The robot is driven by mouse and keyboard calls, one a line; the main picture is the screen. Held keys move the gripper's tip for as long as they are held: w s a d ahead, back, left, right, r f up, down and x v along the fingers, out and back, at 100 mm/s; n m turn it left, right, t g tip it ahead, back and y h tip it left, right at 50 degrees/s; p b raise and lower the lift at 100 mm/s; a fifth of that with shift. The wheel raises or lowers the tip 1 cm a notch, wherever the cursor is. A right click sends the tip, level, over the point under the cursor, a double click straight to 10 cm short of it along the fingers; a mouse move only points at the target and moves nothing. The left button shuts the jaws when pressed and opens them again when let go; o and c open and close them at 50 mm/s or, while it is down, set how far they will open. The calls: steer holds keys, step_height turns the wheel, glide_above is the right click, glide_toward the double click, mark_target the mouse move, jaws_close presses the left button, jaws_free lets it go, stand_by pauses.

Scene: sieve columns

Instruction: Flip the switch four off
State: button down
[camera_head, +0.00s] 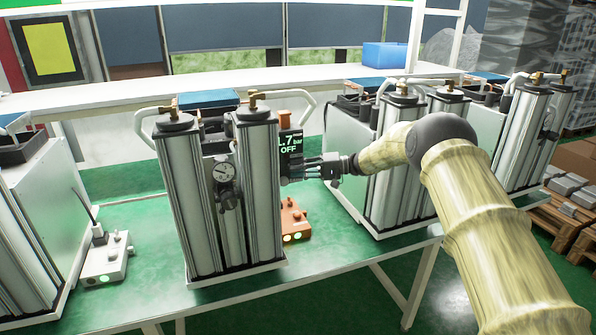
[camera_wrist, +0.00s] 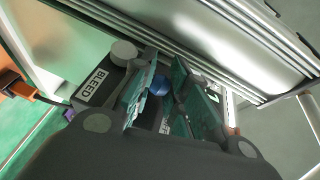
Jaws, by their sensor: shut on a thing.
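My gripper (camera_head: 300,176) reaches in from the right to the side of the middle sieve column unit (camera_head: 262,200), just below its display (camera_head: 291,146), which reads 7 bar OFF. In the wrist view my gripper (camera_wrist: 165,98) has its two fingers on either side of a small round blue knob (camera_wrist: 158,85) and is shut on it. The fingers cover part of the black panel (camera_wrist: 118,75) around the knob. A grey round knob (camera_wrist: 124,51) and a label reading BLEED (camera_wrist: 97,84) are left of the fingers. No number four is legible.
Metal columns (camera_wrist: 215,35) run close along the panel in the wrist view. A similar unit (camera_head: 385,150) stands behind my arm at right. An orange box (camera_head: 293,222) with lit green buttons sits below my gripper on the green table (camera_head: 330,248).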

steer(key=shift+f, duration=0.2)
steer(key=c, duration=1.6)
jaws_free()
steer(key=shift+r, duration=0.1)
steer(key=shift+d, duration=0.1)
steer(key=d, duration=0.4)
steer(key=d+r, duration=0.1)
steer(key=d, duration=0.7)
steer(key=shift+s+r, duration=0.15)
steer(key=shift+s, duration=0.25)
